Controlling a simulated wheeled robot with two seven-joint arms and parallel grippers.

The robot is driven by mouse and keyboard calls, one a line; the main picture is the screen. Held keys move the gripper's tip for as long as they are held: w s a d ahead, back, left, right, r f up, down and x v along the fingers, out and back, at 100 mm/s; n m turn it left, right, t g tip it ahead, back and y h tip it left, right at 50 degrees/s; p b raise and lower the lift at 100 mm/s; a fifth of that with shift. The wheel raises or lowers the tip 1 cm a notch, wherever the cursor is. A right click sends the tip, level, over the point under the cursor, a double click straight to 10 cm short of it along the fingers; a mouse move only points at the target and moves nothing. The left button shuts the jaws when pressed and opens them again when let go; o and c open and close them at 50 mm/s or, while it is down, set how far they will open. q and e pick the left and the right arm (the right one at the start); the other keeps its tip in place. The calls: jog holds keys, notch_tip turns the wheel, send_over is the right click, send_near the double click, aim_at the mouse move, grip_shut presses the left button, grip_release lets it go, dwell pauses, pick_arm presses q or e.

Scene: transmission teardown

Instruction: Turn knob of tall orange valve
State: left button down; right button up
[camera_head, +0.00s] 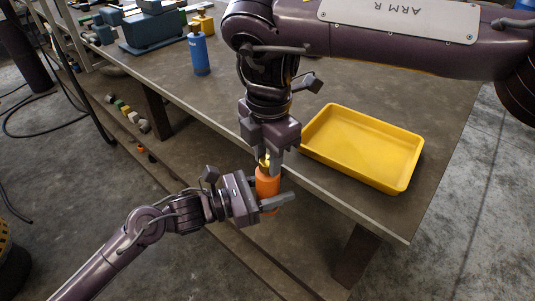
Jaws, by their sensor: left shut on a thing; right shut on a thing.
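The tall orange valve (267,187) is upright in the head view, in front of the table's near edge. My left gripper (270,193) comes from the lower left and is shut around the orange body, one finger in front of it. My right gripper (268,160) points down from above and is shut on the yellow knob (263,162) at the valve's top. The fingers hide much of the knob. The lower end of the valve shows just below my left gripper's finger.
The table (330,90) holds a yellow tray (415,168) to the right of the grippers. A blue cylinder (199,54), a small yellow part (205,22) and a blue-grey vise-like block (150,30) stand farther back. Small parts lie on the lower shelf (185,190).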

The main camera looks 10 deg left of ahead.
jog(key=o, duration=1)
jog(key=shift+r, duration=0.15)
notch_tip(320, 180, up, 12)
jog(key=shift+s+d+f, duration=0.1)
jog(key=shift+f, duration=0.05)
jog(key=shift+r, duration=3.75)
jog(key=shift+d, duration=0.1)
